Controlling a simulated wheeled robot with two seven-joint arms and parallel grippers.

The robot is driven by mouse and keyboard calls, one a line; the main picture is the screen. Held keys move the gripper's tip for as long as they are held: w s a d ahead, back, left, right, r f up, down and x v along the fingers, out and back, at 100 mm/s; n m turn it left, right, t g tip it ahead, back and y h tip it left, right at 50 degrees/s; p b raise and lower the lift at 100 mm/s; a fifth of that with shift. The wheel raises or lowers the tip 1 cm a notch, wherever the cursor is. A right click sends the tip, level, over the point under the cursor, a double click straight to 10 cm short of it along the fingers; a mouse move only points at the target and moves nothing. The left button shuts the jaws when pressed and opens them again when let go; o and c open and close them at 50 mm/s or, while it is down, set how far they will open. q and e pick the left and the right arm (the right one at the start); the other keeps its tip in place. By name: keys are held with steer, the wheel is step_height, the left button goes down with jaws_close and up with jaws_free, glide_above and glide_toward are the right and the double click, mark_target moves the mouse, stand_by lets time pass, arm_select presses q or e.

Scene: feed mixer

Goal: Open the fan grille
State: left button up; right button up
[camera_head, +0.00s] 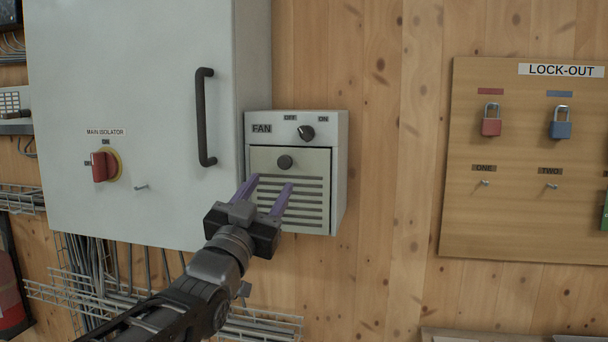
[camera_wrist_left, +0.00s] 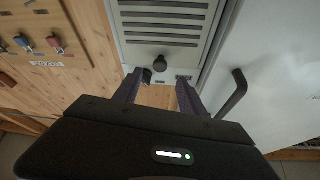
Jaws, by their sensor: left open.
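The fan box is a small pale grey box on the wooden wall, labelled FAN, with a black OFF/ON knob (camera_head: 306,132) at its top. Its front is the slatted fan grille (camera_head: 312,205), which sits flush and shut, with a round dark knob (camera_head: 285,162) near its top edge. My left gripper (camera_head: 269,183) is open and empty in front of the grille, its purple fingers pointing up toward the round knob, which is not between them. In the left wrist view the grille (camera_wrist_left: 165,25) and its round knob (camera_wrist_left: 159,64) lie beyond the fingertips. My right gripper is not in view.
A large grey cabinet (camera_head: 140,215) with a black handle (camera_head: 203,118) and red main isolator switch (camera_head: 103,166) stands left of the fan box. A lock-out board (camera_head: 520,215) with padlocks hangs at right. Wire trays (camera_head: 262,325) run below. Bare wall lies between box and board.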

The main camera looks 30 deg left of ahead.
mark_target(283, 166)
arm_select(q)
steer(key=p+x, duration=0.3)
steer(key=x, duration=0.4)
steer(key=shift+s, duration=0.1)
steer(key=shift+w+a+r+p, duration=0.1)
steer(key=shift+w+p, duration=0.25)
steer(key=shift+w, duration=0.15)
jaws_close()
stand_by(1.1)
